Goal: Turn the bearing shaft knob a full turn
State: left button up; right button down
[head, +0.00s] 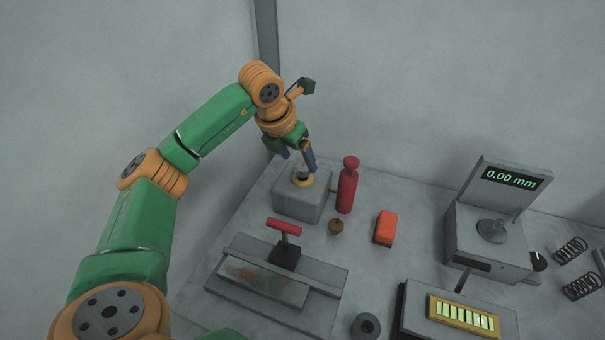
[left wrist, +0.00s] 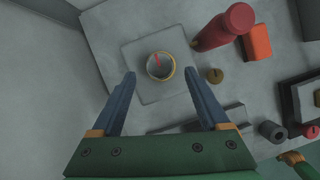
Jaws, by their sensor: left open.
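The bearing shaft knob (head: 303,181) sits on top of a grey block (head: 296,203) at the back left of the table. In the left wrist view the knob (left wrist: 160,66) is a round grey cap with a brass ring and a red mark pointing up in the picture, slightly left. My left gripper (head: 299,156) is above the block, pointing down. In the left wrist view its two blue fingers are spread, with the knob between and just beyond the tips. No contact shows. The fingers partly cover the knob in the head view.
A red bottle-shaped thing (head: 347,188) stands close right of the block. A small brass knob-like piece (head: 336,227) and an orange block (head: 385,228) lie nearby. A fixture with a red T-handle (head: 284,227) is in front. A gauge reading 0.00 mm (head: 488,240) stands at right.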

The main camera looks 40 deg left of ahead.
aim_at(304, 167)
pick_arm(q)
jog(key=x, duration=0.5)
jog(key=shift+f+p, duration=0.15)
jog(key=shift+p, duration=0.25)
grip_shut()
jog(key=n+y, duration=0.2)
jog(key=n, duration=0.3)
jog(key=n+g+y, duration=0.1)
jog(key=n, duration=0.1)
jog(key=n+b, duration=0.1)
jog(key=n, duration=0.2)
jog(key=shift+w+g+y, duration=0.1)
jog(key=shift+g+y, duration=0.3)
jog(key=n+g, duration=0.1)
jog(key=n, duration=0.4)
jog(key=shift+n+g+y, duration=0.4)
jog(key=n+g, duration=0.1)
jog(key=n, duration=0.2)
jog(key=shift+d+n+g, duration=0.1)
jog(key=shift+n+g, duration=0.2)
jog(key=shift+n, duration=0.4)
